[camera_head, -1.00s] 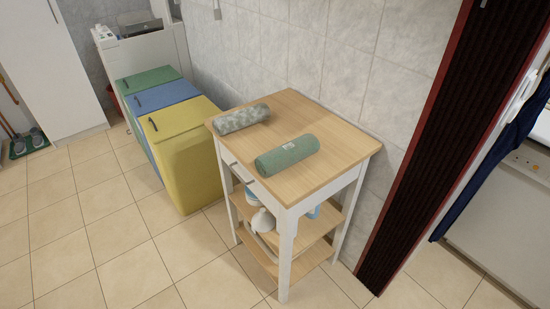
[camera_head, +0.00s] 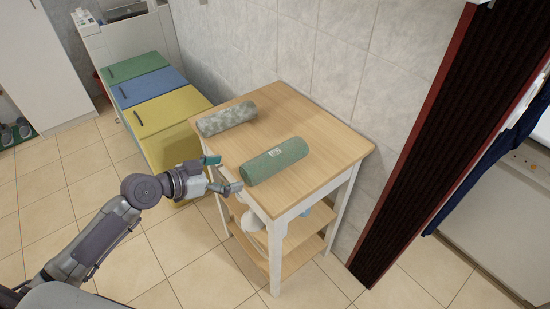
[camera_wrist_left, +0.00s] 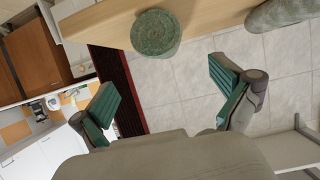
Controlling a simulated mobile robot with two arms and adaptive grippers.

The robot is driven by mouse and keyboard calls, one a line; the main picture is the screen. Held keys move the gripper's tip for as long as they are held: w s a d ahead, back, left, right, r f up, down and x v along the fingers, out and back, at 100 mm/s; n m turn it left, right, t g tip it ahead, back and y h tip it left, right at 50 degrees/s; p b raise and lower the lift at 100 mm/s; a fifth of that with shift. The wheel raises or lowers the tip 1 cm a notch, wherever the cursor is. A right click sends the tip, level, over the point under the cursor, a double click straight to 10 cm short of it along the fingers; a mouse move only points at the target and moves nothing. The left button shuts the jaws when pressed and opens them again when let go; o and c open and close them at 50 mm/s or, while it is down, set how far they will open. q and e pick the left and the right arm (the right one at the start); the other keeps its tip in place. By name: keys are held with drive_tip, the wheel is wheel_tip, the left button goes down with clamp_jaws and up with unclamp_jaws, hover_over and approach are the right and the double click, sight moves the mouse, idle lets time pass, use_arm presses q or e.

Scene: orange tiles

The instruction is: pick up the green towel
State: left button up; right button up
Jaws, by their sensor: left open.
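The rolled green towel (camera_head: 274,161) lies on the wooden top of a small white cart (camera_head: 315,140). A grey-green patterned rolled towel (camera_head: 227,118) lies farther back on the same top. My left gripper (camera_head: 224,173) is open and empty at the cart's left edge, just left of the green towel's near end and apart from it. In the left wrist view, the round end of the green towel (camera_wrist_left: 156,33) shows above and between the spread fingers (camera_wrist_left: 172,100). My right gripper does not show.
Green, blue and yellow bins (camera_head: 168,112) stand left of the cart against the tiled wall. The cart's lower shelf (camera_head: 300,255) holds bottles. A dark red-edged panel (camera_head: 425,140) stands right of the cart.

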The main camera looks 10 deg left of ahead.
sight(249, 167)
use_arm(q)
drive_tip(key=p+x, duration=0.1)
drive_tip(key=x, duration=0.6)
drive_tip(key=p+x, duration=0.2)
drive_tip(key=x, duration=0.2)
drive_tip(key=shift+w+d, duration=0.15)
drive_tip(key=shift+w, duration=0.3)
drive_tip(key=shift+w+d+f, duration=0.15)
drive_tip(key=shift+c, duration=0.7)
drive_tip(key=c, duration=1.3)
drive_tip(key=shift+c, duration=0.6)
